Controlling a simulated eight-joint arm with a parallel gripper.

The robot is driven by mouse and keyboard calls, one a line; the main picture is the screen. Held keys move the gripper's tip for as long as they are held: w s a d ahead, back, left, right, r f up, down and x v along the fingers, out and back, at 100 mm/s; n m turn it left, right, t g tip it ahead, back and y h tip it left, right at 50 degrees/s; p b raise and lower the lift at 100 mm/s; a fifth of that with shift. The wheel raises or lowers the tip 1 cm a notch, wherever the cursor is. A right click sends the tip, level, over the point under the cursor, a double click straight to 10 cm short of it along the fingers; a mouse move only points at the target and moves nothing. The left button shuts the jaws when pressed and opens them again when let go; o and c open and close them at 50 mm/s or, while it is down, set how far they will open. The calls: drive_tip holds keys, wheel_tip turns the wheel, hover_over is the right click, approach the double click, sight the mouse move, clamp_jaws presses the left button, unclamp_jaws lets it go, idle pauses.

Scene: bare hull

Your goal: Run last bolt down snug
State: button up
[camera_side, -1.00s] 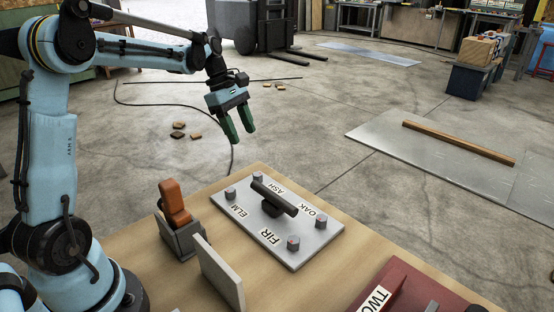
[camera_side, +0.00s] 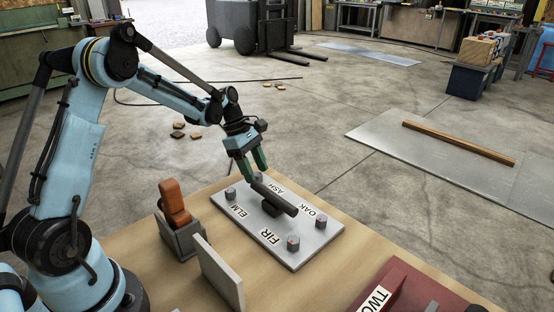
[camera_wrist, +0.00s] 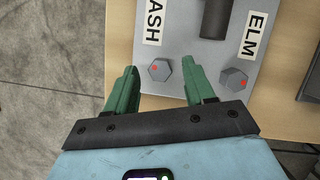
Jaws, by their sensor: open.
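A grey metal plate (camera_side: 290,255) lies on a wooden table, with a dark bar-shaped handle (camera_side: 275,199) at its middle. Hex bolts stand at its corners beside labels ASH, ELM, OAK and FIR. My gripper (camera_side: 253,174) is open over the plate's far edge. In the wrist view, the ASH bolt (camera_wrist: 160,70) lies ahead of and between the green fingertips (camera_wrist: 163,80), with nothing gripped. The ELM bolt (camera_wrist: 233,79) is right of the right finger. Both heads have a red dot. The OAK bolt (camera_side: 321,222) and FIR bolt (camera_side: 293,243) are clear of the gripper.
An orange-brown block (camera_side: 174,201) sits in a grey holder (camera_side: 184,238) left of the plate. A pale upright panel (camera_side: 220,273) stands nearer the camera. A dark red tray (camera_side: 425,285) labelled TWO is at the lower right. Bare table lies between plate and tray.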

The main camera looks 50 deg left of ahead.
drive_tip(key=shift+d+f, duration=0.2)
drive_tip(key=shift+f, duration=0.15)
drive_tip(key=shift+c, duration=0.3)
clamp_jaws()
drive_tip(key=shift+w+m, duration=0.1)
drive_tip(key=shift+m, duration=0.2)
